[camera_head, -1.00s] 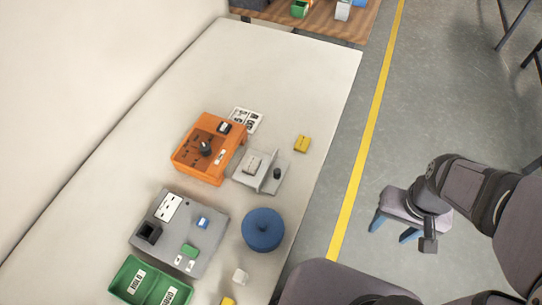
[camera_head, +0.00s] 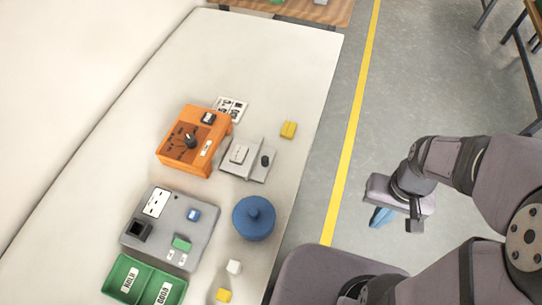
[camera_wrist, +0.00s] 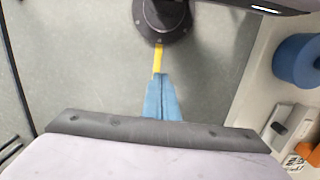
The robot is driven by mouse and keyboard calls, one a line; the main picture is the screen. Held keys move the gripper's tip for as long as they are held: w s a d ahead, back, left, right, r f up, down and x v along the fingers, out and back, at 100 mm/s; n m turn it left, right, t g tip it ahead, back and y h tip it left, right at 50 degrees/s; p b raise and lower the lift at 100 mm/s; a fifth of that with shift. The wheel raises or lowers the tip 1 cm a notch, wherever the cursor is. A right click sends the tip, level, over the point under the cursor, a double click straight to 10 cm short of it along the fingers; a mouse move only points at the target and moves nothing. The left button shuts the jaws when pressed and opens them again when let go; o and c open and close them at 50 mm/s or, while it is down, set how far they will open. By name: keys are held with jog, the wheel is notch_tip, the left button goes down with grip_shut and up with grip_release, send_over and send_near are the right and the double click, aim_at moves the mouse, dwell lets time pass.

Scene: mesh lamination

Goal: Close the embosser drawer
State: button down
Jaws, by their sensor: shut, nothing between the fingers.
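The orange embosser (camera_head: 180,160) sits on the white table with a dark top panel and a black knob. A light grey drawer (camera_head: 232,168) sticks out from its right side. The drawer carries a pale block (camera_head: 239,154), an upright plate and a dark round handle (camera_head: 265,161). My gripper (camera_head: 380,217) is off the table, over the floor to the right, well apart from the drawer. In the wrist view its blue fingers (camera_wrist: 163,100) are together and empty. The drawer shows only in part at the lower right of that view (camera_wrist: 270,134).
A blue round lidded object (camera_head: 253,218) stands near the table's right edge.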

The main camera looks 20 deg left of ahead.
jog(key=w+a+f+m+g+y+b, duration=0.2)
jog(key=w+a+f+m+y, duration=0.3)
jog(key=w, duration=0.4)
jog(key=w+a+r+m+y, duration=0.4)
jog(key=a+r+m, duration=0.5)
jog(key=a, duration=0.2)
jog(key=shift+w+r+m+t, duration=0.2)
jog(key=shift+m+t, duration=0.1)
jog(key=shift+m, duration=0.1)
jog(key=p+x, duration=0.1)
jog(key=x, duration=0.9)
jog(key=shift+s+a+p, duration=0.1)
jog(key=shift+a+p, duration=0.15)
jog(key=shift+p, duration=0.15)
jog(key=shift+s+a+r+p, duration=0.1)
jog(key=shift+s+a+p, duration=0.1)
jog(key=shift+a, duration=0.3)
jog(key=shift+s+a+p, duration=0.1)
jog(key=shift+a+p, duration=0.1)
jog(key=shift+a, duration=0.35)
jog(key=shift+s+a, duration=0.1)
jog(key=shift+a, duration=0.6)
